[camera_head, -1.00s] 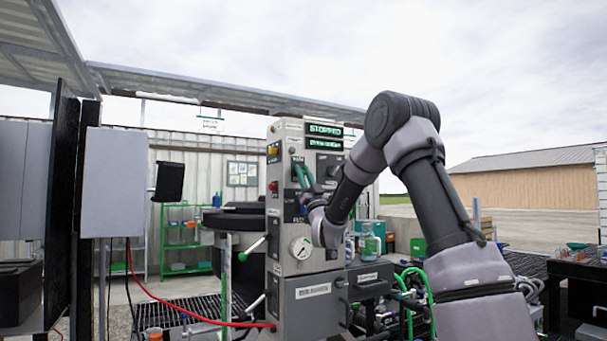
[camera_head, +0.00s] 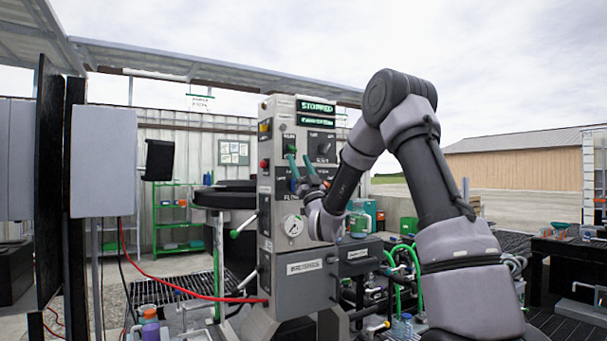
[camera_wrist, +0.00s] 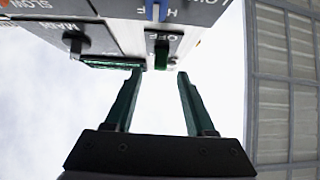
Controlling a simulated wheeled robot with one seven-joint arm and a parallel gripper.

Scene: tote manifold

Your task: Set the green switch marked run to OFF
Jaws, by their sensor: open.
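The green switch (camera_wrist: 161,53) shows at the top of the wrist view, on the grey panel face (camera_wrist: 183,45), with the word OFF beside it. The panel lettering appears upside down there. My gripper (camera_wrist: 158,74) is open, with its two green fingers apart and nothing between them. The switch lies just beyond the fingertips, roughly in line with the gap. I cannot tell whether a finger touches the panel. In the head view my gripper (camera_head: 298,157) is at the upper front of the grey cabinet (camera_head: 284,262), and the switch cannot be made out clearly.
The cabinet's display (camera_head: 316,107) reads STOPPED. A black knob (camera_wrist: 76,42) sits left of the switch in the wrist view. A grey box (camera_head: 103,160) stands left, with a red cable (camera_head: 165,284) running to the cabinet.

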